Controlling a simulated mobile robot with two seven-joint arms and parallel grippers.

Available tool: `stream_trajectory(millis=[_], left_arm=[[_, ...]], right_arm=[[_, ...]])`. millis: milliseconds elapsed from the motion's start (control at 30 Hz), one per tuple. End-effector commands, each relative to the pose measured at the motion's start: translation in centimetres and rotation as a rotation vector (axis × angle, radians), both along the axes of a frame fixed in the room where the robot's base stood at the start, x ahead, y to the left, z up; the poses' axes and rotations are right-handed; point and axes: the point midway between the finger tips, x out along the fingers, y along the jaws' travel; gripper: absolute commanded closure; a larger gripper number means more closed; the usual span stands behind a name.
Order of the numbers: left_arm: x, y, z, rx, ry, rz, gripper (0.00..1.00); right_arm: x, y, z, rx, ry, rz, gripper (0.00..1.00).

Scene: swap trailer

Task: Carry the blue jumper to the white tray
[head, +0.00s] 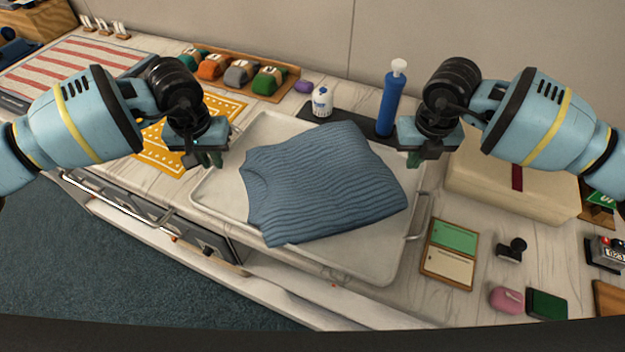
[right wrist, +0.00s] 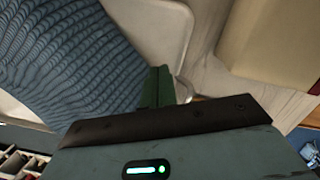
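My right gripper (head: 414,159) is beside the jumper's upper right edge, above the tray's rim. In the right wrist view its green fingers (right wrist: 158,87) are together with no cloth seen between them.
A blue pump bottle (head: 390,103) and a white bottle (head: 322,102) stand behind the tray. A cream box (head: 510,185) sits to the right. A green-and-cream card board (head: 450,252) lies at the front right. Yellow patterned cloth (head: 165,150) lies to the left.

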Motion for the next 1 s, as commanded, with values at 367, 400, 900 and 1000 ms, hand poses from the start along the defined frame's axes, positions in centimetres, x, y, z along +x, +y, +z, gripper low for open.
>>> stream_trajectory(millis=[367,400,900,1000], left_arm=[[0.0,0.1,0.0,0.002,0.0,0.002,0.78],[0.0,0.1,0.0,0.002,0.0,0.002,0.78],[-0.2,0.1,1.9,0.001,-0.003,0.002,0.78],[-0.4,0.1,3.8,0.002,-0.004,0.002,0.78]], right_arm=[[0.0,-0.1,0.0,-0.002,0.0,-0.002,0.78],[0.0,-0.1,0.0,-0.002,0.0,-0.002,0.78],[0.0,-0.1,0.0,-0.002,0.0,-0.002,0.78],[0.0,-0.1,0.0,-0.002,0.0,-0.002,0.78]])
